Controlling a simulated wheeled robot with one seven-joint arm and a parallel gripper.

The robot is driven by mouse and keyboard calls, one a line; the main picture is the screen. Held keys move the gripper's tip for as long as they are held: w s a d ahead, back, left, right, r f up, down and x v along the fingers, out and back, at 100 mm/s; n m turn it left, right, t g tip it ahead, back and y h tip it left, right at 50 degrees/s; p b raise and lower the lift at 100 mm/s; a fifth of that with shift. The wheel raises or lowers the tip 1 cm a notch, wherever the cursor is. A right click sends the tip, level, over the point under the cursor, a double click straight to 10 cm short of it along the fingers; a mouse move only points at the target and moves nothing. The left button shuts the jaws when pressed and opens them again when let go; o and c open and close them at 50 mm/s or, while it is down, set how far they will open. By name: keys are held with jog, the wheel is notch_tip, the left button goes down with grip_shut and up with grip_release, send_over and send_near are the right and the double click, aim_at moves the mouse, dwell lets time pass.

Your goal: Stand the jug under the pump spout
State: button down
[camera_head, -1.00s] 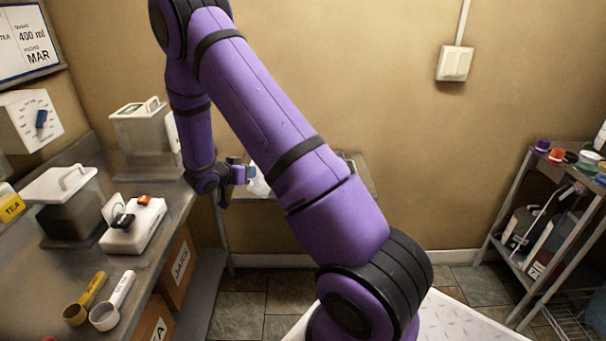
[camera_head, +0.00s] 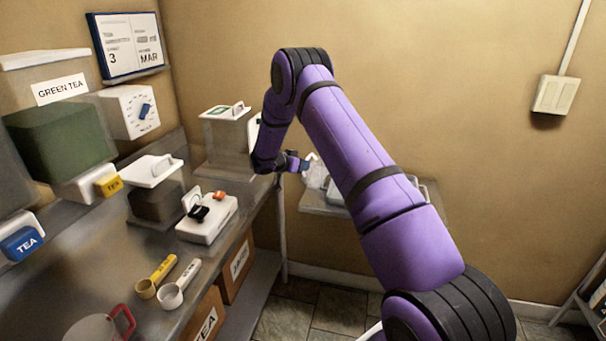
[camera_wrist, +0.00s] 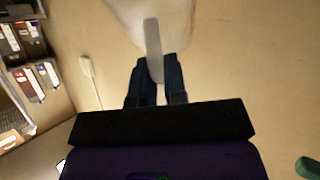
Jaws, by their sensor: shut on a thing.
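My gripper (camera_head: 305,165) is shut on the handle of the jug (camera_head: 316,173), a pale translucent vessel, off to the right of the counter's far end. In the wrist view the jug's body (camera_wrist: 150,12) fills the top middle. Its handle (camera_wrist: 153,50) runs down between the two dark fingertips of my gripper (camera_wrist: 155,75). My upper arm hides part of the space to the right of the jug in the head view. I cannot make out a pump spout for certain.
The steel counter (camera_head: 110,255) holds a white box with black and orange parts (camera_head: 207,218), lidded tubs (camera_head: 157,200), two scoops (camera_head: 178,285) and a lidded container (camera_head: 225,135). A small metal wall shelf (camera_head: 322,206) is behind the jug. A storage rack (camera_wrist: 30,65) shows in the wrist view.

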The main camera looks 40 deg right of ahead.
jog(key=shift+f, duration=1.75)
jog(key=c, duration=1.2)
grip_release()
jog(key=shift+o, duration=0.2)
